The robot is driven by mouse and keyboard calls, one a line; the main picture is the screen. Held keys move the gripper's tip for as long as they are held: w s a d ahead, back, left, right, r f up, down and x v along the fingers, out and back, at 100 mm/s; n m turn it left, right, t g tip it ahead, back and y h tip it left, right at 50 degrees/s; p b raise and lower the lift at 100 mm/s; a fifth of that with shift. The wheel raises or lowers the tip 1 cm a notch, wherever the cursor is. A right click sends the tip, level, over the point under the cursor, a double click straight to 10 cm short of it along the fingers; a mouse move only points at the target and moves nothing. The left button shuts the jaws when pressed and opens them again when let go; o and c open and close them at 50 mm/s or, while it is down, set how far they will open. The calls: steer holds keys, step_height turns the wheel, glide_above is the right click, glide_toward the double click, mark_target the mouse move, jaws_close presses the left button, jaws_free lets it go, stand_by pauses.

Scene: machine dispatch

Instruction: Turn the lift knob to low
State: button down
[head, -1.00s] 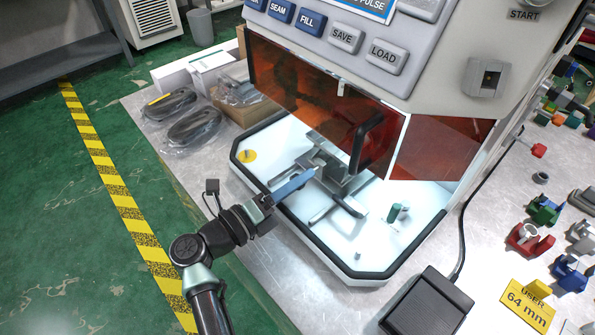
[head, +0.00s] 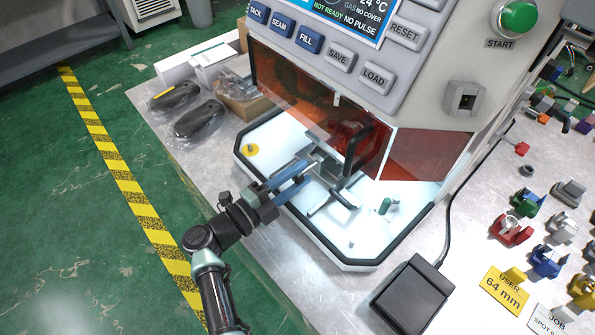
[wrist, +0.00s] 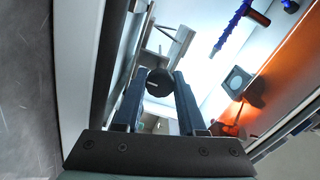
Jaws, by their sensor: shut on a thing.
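The lift knob appears to be the dark round knob (wrist: 159,82) with a small light mark, in the wrist view. My gripper (wrist: 163,90) has its two blue fingers on either side of it, closed on it. In the head view my gripper (head: 307,168) reaches in over the front edge of the white machine tray (head: 330,238), at the grey fixture in its middle. The knob cannot be made out clearly there, being small and partly behind the fingers. The direction that the knob's mark points to cannot be read.
The orange machine cover (head: 320,115) hangs just above and behind my gripper. A green-topped post (head: 385,206) stands in the tray to the right. A black pedal (head: 411,294) lies on the table in front. Wrapped dark parts (head: 198,119) lie left of the tray.

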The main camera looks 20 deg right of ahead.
steer(key=shift+n, duration=0.3)
steer(key=c, duration=0.5)
jaws_free()
steer(key=v, duration=1.3)
steer(key=shift+w, duration=0.1)
